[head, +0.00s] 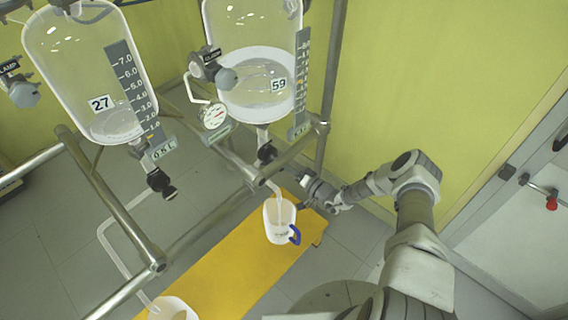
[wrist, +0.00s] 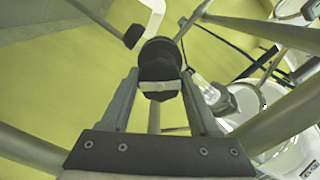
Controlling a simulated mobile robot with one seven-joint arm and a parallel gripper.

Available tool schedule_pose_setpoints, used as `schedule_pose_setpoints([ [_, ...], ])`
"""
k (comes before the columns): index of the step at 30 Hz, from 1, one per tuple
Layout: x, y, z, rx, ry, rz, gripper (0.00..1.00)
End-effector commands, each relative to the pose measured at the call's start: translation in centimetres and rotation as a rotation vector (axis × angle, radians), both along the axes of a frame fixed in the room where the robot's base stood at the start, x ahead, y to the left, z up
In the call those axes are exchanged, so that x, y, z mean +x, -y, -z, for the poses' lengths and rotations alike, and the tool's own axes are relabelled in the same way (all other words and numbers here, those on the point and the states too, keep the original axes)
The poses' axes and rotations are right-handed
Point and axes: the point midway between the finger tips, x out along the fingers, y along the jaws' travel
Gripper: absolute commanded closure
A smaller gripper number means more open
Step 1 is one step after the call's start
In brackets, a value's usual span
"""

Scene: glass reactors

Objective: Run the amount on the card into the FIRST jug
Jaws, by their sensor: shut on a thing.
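The right glass reactor (head: 250,45), tagged 59, holds clear liquid in its lower part and has a grey scale (head: 302,75) whose numbers are too small to read. Below it are a dark drain valve (head: 266,152) and a pale outlet tube (head: 273,186). The tube points down into a white jug (head: 272,225) with a blue handle on the yellow mat. I cannot tell whether liquid is running. My gripper (head: 306,180) is right of the outlet tube. In the wrist view its fingers (wrist: 160,88) are shut on a black valve knob (wrist: 160,60). No amount card is readable.
The left reactor (head: 85,70), tagged 27, has a scale (head: 130,85), a valve (head: 160,183) and a long tube to a second jug (head: 172,309). Metal rails (head: 115,205) stand in front. A yellow mat (head: 225,275) lies on the tiled floor. A gauge (head: 213,116) hangs between the reactors.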

Motion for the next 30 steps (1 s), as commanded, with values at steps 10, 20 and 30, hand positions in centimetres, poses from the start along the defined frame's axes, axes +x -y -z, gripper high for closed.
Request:
schedule_pose_setpoints([
  [10,-0.02,0.14,0.08,-0.049,0.046,0.002,0.94],
  [20,-0.01,0.15,0.08,-0.049,0.047,0.002,0.94],
  [30,0.0,0.06,0.02,-0.048,0.047,0.001,0.08],
])
